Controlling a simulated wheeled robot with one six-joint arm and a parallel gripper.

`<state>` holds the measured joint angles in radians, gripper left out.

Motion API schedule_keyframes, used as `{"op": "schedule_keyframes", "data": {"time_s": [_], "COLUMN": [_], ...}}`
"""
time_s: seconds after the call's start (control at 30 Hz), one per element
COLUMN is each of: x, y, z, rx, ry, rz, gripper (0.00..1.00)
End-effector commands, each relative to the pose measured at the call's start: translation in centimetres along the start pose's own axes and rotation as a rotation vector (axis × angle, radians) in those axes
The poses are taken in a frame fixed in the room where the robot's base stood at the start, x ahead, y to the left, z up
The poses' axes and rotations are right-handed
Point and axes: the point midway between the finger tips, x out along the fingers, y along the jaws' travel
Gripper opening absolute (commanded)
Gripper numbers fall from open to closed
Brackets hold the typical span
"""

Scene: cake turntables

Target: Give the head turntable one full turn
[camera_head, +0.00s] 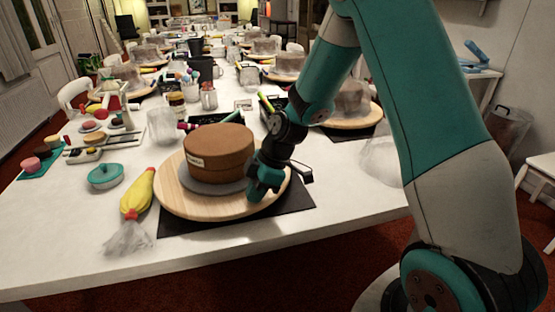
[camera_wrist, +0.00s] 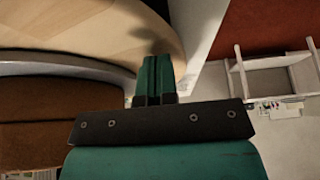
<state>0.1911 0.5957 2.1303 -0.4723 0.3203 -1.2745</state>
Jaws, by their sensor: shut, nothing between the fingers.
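The head turntable (camera_head: 205,208) is a round pale wooden disc at the near end of the long white table. It bears a brown cake (camera_head: 218,155) on a grey board (camera_head: 205,185), with a small pale label on the cake's left side. My gripper (camera_head: 262,196) is shut and empty, low at the right front part of the disc, beside the cake. In the wrist view the shut fingertips (camera_wrist: 155,62) overlap the disc's rim (camera_wrist: 125,30), and the cake (camera_wrist: 45,105) is at left. I cannot tell whether the fingers touch the wood.
A black mat (camera_head: 290,200) lies under the turntable. A yellow and red piping bag (camera_head: 138,195) and a teal lidded dish (camera_head: 105,176) lie to the left. Another cake turntable (camera_head: 355,117) stands behind my arm. The table's front edge is close to the mat.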

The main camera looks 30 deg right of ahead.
Motion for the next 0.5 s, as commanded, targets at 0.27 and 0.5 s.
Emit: {"op": "schedule_keyframes", "data": {"time_s": [0.27, 0.5], "x": [-0.5, -1.8], "y": [0.8, 2.6], "z": [1.1, 3.9], "rx": [0.003, 0.003], "ry": [-0.001, -0.001], "rz": [0.002, 0.001], "gripper": [0.0, 0.0]}}
